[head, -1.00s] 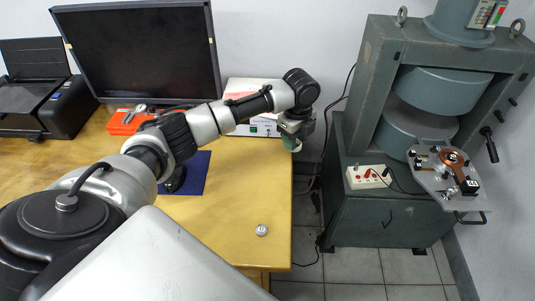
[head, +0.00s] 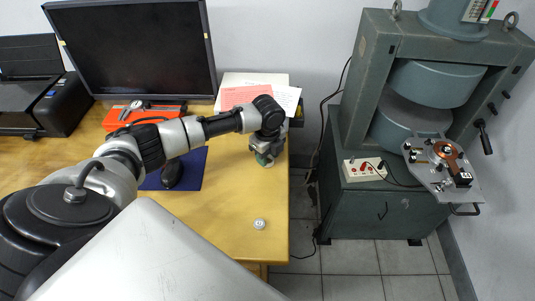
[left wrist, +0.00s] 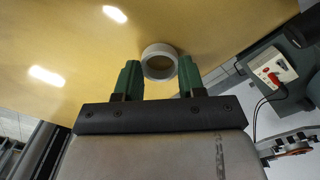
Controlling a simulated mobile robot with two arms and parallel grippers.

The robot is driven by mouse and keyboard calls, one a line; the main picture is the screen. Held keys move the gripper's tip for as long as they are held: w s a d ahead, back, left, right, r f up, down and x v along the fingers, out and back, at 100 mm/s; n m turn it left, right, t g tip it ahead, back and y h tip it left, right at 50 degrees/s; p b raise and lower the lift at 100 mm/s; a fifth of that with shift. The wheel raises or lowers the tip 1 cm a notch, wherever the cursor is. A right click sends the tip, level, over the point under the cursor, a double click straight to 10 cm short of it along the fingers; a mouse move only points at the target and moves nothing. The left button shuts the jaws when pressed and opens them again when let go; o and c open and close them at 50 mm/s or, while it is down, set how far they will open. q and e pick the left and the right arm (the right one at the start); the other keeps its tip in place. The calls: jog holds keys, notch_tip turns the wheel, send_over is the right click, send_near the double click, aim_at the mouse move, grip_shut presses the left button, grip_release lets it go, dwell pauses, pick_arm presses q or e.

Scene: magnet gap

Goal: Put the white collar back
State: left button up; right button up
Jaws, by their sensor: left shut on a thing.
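The white collar, a short ring, is between the green fingertips of my left gripper in the left wrist view (left wrist: 159,62). My left gripper (head: 266,158) is shut on it and hangs over the right part of the wooden desk (head: 215,215) in the head view. There, the hand and fingers mostly hide the collar. I cannot tell its exact height above the desk. My right gripper is not in view.
A small round metal piece (head: 259,224) lies on the desk's front right. A monitor (head: 135,50), orange case (head: 130,115), blue mat (head: 190,172) and papers (head: 260,92) are farther back. The grey magnet (head: 395,130) stands right, beyond a floor gap, with a metal plate (head: 440,165) before it.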

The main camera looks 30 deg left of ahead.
pick_arm(q)
jog(key=shift+f, duration=0.1)
jog(key=o, duration=0.9)
jog(key=shift+c, duration=0.2)
notch_tip(320, 180, up, 12)
